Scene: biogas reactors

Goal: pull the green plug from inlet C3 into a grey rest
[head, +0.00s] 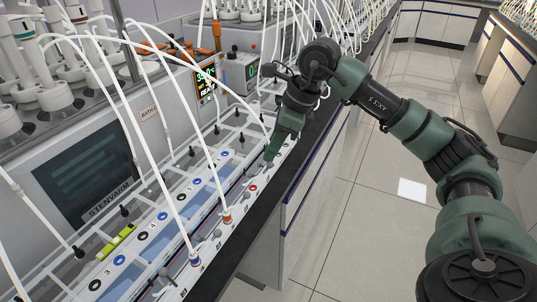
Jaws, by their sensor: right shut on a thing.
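My right gripper (272,150) reaches down from the right over the far end of the white inlet strip (206,249). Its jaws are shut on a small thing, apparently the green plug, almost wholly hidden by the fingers. I cannot tell whether the plug is in an inlet or clear of it. Small grey rests seem to stand along the strip; one grey piece (217,233) is near an orange-collared plug (227,216). The lettering of the inlets is too small to read. My left gripper is not in view.
A blue-collared plug (195,260) stands nearer on the strip. White tubes arch over the bath and around my gripper. A grey Stenvarm unit (88,180) is at left, with a yellow-green level (117,242) before it.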

